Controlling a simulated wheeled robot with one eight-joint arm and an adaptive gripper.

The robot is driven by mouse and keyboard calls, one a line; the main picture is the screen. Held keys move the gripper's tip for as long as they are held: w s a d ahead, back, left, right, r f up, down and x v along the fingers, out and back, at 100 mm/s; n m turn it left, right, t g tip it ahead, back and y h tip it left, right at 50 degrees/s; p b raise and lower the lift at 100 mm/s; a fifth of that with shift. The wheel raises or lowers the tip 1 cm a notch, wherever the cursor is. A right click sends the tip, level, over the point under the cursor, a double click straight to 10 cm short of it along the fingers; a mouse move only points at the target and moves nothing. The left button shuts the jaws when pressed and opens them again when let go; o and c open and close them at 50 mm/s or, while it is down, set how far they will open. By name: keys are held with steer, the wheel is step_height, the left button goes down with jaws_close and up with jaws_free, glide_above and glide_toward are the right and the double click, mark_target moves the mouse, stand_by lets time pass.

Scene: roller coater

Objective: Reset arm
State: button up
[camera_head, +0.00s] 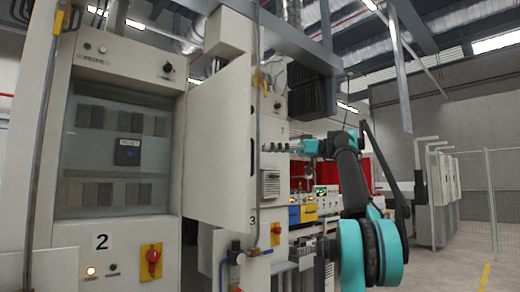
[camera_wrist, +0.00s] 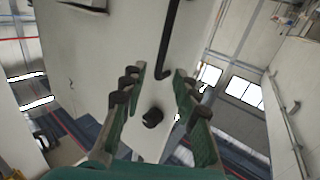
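My arm is stretched out to the left in the head view, with the teal and dark links bent at the elbow. My gripper (camera_head: 272,147) points left towards the edge of an open white cabinet door (camera_head: 218,150). In the wrist view my gripper (camera_wrist: 160,75) has its two green fingers apart, with nothing held between them. Whether the fingers touch the panel cannot be told.
A cabinet marked 2 (camera_head: 102,242) with a glass window and a red-and-yellow switch (camera_head: 151,262) stands at the left. Yellow and blue boxes (camera_head: 302,214) are behind. Open floor and a mesh fence (camera_head: 490,200) lie at the right.

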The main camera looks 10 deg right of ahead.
steer(key=shift+d, duration=0.6)
steer(key=s+a+f+m+t+h, duration=0.1)
steer(key=a+f+m+h, duration=0.2)
steer(key=f, duration=1)
steer(key=s+f+m+h, duration=0.1)
steer(key=f+m+h, duration=0.25)
steer(key=f, duration=0.95)
steer(key=a+f+m+t+h, duration=0.15)
steer(key=f+m, duration=0.25)
steer(key=f, duration=1)
steer(key=s+d+f+m+h, duration=0.2)
steer(key=s+f, duration=0.6)
steer(key=f, duration=0.4)
steer(key=s+d+f+m+t+h, duration=0.1)
steer(key=s+d+f+m+h, duration=0.2)
steer(key=s+f, duration=0.4)
steer(key=s+d+f+m+h, duration=0.2)
steer(key=s+f+h, duration=0.3)
steer(key=f, duration=1.2)
steer(key=s, duration=0.3)
steer(key=shift+s+d+f+t, duration=0.2)
steer(key=shift+s+t, duration=0.1)
steer(key=shift+t, duration=0.05)
steer(key=shift+m, duration=0.25)
